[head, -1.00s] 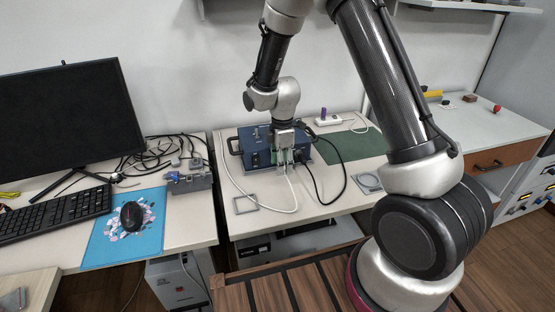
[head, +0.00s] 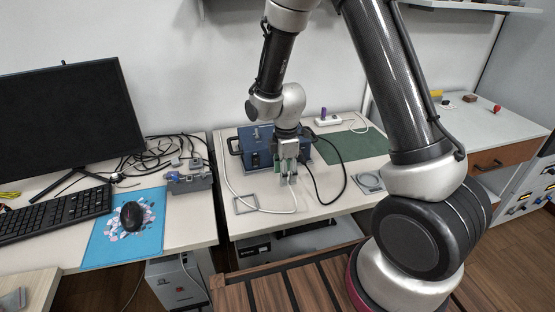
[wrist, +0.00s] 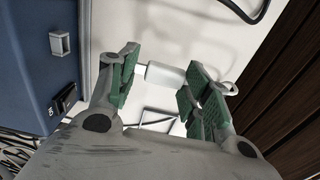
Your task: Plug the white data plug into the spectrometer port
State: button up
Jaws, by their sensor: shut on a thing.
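The blue spectrometer (head: 248,145) stands at the back of the middle table in the head view. My gripper (head: 287,178) is in front of the spectrometer, above the table. In the wrist view my gripper (wrist: 160,88) has its green-padded fingers shut on the white data plug (wrist: 165,75). The plug lies sideways between the fingers, apart from the port. Its white cable (wrist: 230,88) shows beyond the right finger.
The white cable (head: 262,209) loops over the table, and a black cable (head: 341,190) runs to the right. A flat grey frame (head: 245,204), a green mat (head: 350,146) and a white power strip (head: 328,121) lie nearby. The table's front edge is close.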

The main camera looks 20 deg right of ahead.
aim_at(285, 189)
jog(key=shift+f, duration=2.2)
jog(key=o, duration=1.6)
jog(key=shift+r, duration=1.55)
notch_tip(285, 189, up, 12)
